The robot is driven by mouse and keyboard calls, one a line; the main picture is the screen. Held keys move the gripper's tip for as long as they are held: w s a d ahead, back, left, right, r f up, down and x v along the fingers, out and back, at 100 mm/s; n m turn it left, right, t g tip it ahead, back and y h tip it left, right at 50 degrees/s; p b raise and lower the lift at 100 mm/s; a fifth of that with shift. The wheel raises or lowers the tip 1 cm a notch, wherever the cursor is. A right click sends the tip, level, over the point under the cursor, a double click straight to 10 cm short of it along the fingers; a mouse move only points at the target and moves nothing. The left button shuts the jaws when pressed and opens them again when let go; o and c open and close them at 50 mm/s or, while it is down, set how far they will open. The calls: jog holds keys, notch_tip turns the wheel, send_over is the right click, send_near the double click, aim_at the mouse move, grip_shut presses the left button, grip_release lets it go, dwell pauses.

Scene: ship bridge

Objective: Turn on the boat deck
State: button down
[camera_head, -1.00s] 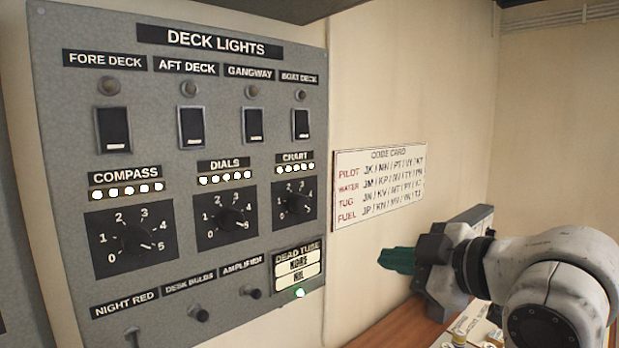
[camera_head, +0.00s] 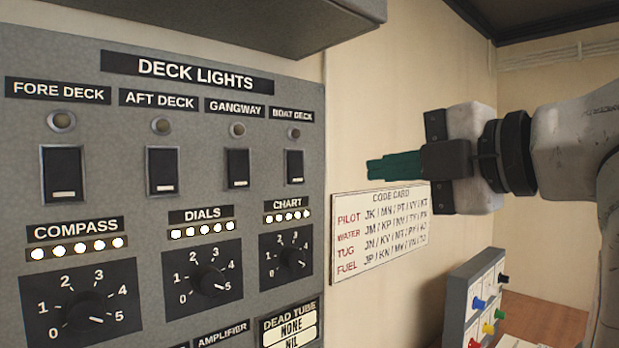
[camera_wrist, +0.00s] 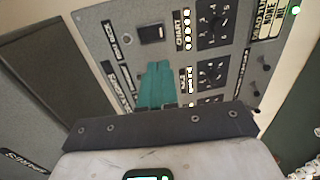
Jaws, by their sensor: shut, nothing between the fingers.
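The boat deck switch (camera_head: 294,166) is a black rocker at the right end of the deck lights row, with its white mark at the lower end. Its label (camera_head: 293,115) reads BOAT DECK, and the small lamp (camera_head: 294,134) under the label looks dark. My gripper (camera_head: 370,170) has teal fingers, shut and empty, pointing left toward the panel at about the switch's height. It is apart from the switch, to its right in the head view. In the wrist view the gripper (camera_wrist: 157,75) points at the panel, with a black rocker switch (camera_wrist: 152,34) beyond its tips.
The grey panel also bears fore deck (camera_head: 63,174), aft deck (camera_head: 162,171) and gangway (camera_head: 238,168) switches. Dials (camera_head: 285,262) sit below. A code card (camera_head: 380,230) hangs on the wall under my gripper. A box with coloured knobs (camera_head: 475,300) stands lower right. A grey housing (camera_head: 240,25) overhangs the panel.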

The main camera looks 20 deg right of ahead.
aim_at(297, 179)
jog(key=shift+w, duration=0.1)
jog(key=p+x, duration=0.4)
jog(key=x, duration=0.9)
jog(key=shift+w, duration=0.2)
jog(key=shift+w+a+f, duration=0.15)
jog(key=shift+w, duration=0.05)
jog(key=shift+f, duration=0.15)
jog(key=shift+w+f+b, duration=0.15)
jog(key=shift+b, duration=0.5)
jog(key=shift+r, duration=0.25)
